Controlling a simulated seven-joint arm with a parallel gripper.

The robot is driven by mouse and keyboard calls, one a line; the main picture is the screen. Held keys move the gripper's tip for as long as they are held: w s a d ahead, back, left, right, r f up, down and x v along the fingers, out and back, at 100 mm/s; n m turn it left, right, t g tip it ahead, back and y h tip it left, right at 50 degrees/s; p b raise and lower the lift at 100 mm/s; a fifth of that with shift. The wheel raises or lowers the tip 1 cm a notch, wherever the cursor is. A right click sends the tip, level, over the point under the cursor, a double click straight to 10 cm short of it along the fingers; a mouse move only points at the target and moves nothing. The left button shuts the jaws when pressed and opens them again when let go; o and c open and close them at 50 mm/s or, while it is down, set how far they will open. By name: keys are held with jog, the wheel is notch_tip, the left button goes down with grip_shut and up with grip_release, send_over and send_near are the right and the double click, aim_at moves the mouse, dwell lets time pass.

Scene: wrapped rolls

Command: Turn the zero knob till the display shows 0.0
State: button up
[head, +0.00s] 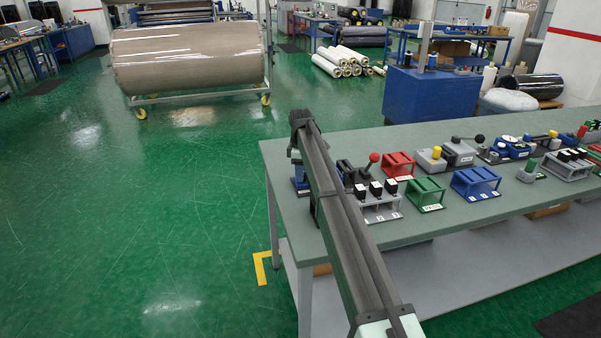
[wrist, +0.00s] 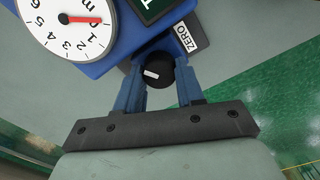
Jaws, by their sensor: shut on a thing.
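In the wrist view the black zero knob (wrist: 160,71) sits beside a white "ZERO" label (wrist: 185,38). A white mark on the knob points to the left. The two blue fingers of my gripper (wrist: 157,82) are shut on the knob, one on each side. The knob belongs to a blue device (wrist: 115,45). A corner of a dark green display (wrist: 152,8) shows at the top edge, and its reading is cut off. A round white dial (wrist: 65,28) with a red pointer is at the upper left. In the head view my arm hides the gripper and knob.
The grey-green bench (head: 480,220) holds several devices to the right, including a grey block with black switches (head: 378,205), a red rack (head: 397,165), a green rack (head: 426,193) and a blue rack (head: 476,182). A lever with a red ball (head: 374,158) stands close to my arm.

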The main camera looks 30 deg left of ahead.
jog(key=m, duration=0.4)
jog(key=shift+m, duration=0.3)
jog(key=shift+w+m, duration=0.1)
jog(key=shift+m, duration=1.6)
jog(key=o, duration=1)
jog(key=shift+o, duration=0.2)
jog(key=shift+w, duration=0.1)
